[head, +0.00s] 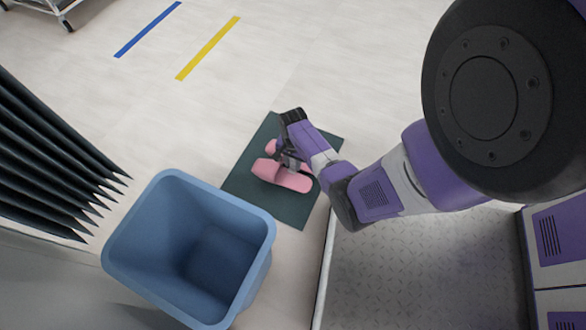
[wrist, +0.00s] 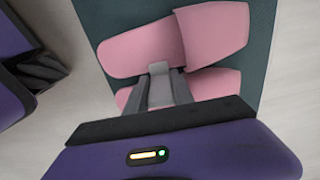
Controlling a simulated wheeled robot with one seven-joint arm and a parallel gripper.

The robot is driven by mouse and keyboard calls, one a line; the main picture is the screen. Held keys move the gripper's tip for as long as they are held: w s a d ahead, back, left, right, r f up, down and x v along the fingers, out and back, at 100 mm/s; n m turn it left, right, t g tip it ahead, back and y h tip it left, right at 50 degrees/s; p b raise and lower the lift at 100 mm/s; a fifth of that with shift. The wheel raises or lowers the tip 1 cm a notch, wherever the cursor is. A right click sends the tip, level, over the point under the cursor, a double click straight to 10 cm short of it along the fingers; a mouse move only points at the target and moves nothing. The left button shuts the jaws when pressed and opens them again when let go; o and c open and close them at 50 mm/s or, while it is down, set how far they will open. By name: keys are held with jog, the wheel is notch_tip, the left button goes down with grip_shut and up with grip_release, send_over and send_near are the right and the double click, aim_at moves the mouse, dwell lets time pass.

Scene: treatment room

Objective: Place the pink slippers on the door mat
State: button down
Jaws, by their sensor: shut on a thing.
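The pink slippers (head: 292,181) are side by side over the dark green door mat (head: 292,213) in the head view. The nearer slipper shows most of its sole; the other is partly hidden behind my gripper (head: 284,158). In the wrist view one slipper (wrist: 140,47) lies across the top with its wide strap at the right, and the second slipper (wrist: 215,82) shows below it. My gripper (wrist: 160,85) is shut on a slipper near the gap between the two. I cannot tell exactly which edge it holds, or whether that slipper touches the mat.
A blue open bin (head: 190,250) stands beside the mat at lower left. Dark pleated folds (head: 50,160) hang at the left. A blue stripe (head: 148,29) and a yellow stripe (head: 208,48) mark the clear floor beyond the mat.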

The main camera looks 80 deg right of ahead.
aim_at(293, 168)
jog(key=shift+f+b, duration=0.85)
jog(key=shift+f, duration=0.9)
jog(key=shift+f, duration=0.15)
jog(key=c, duration=1.1)
grip_release()
notch_tip(293, 168, up, 12)
jog(key=p, duration=0.7)
